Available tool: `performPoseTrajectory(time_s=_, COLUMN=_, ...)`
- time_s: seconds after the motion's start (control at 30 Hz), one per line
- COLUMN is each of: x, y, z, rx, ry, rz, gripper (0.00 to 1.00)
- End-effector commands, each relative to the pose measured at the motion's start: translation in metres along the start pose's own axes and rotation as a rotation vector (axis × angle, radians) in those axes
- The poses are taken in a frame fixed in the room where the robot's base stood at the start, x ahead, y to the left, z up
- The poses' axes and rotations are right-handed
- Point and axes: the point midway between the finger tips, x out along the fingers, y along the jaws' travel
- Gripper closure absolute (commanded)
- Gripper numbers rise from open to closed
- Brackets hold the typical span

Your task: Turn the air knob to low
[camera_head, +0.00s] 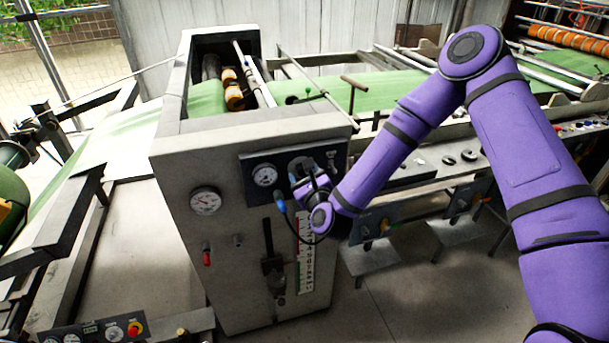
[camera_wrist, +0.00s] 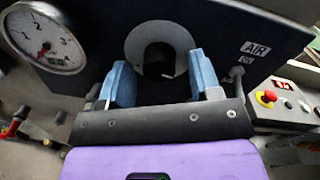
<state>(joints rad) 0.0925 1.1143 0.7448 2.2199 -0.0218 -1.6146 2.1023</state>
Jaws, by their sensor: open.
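The air knob (camera_wrist: 158,62) is a black round knob on a grey disc, set in a dark panel beside a label reading "AIR" (camera_wrist: 256,48). In the wrist view my gripper (camera_wrist: 158,78) has its two blue fingers apart, one on each side of the knob. I cannot tell whether either finger touches it. In the head view my gripper (camera_head: 308,180) is at the dark panel (camera_head: 250,172) on the front of the grey machine cabinet, and it covers part of the knob area. The knob's pointer setting is too small to read.
A pressure gauge (camera_wrist: 45,38) is left of the knob in the wrist view. A second gauge (camera_head: 205,201) and a red-handled valve (camera_head: 207,256) are on the cabinet. A panel with a red button (camera_wrist: 268,97) is at the right. Green sheet (camera_head: 385,88) runs behind.

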Motion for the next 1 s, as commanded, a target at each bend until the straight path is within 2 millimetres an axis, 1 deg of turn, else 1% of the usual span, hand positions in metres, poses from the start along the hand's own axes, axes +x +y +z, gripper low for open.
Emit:
performPoseTrajectory(time_s=0.17, x=0.0000, y=0.0000, z=0.0000, rx=0.000, ry=0.000, rz=0.000, gripper=0.42)
performPoseTrajectory(time_s=0.27, x=-0.0001, y=0.0000, z=0.0000, rx=0.000, ry=0.000, rz=0.000, gripper=0.63)
performPoseTrajectory(time_s=0.3, x=-0.0001, y=0.0000, z=0.0000, rx=0.000, ry=0.000, rz=0.000, gripper=0.72)
performPoseTrajectory(time_s=0.4, x=-0.0002, y=0.0000, z=-0.0001, rx=0.000, ry=0.000, rz=0.000, gripper=0.91)
performPoseTrajectory(time_s=0.73, x=-0.0003, y=0.0000, z=0.0000, rx=-0.039, ry=0.001, rz=0.001, gripper=0.91)
performPoseTrajectory(time_s=0.87, x=-0.0004, y=0.0000, z=-0.0001, rx=-0.101, ry=0.004, rz=0.002, gripper=0.91)
performPoseTrajectory(time_s=1.0, x=-0.0005, y=-0.0001, z=0.0001, rx=-0.202, ry=0.007, rz=0.004, gripper=0.91)
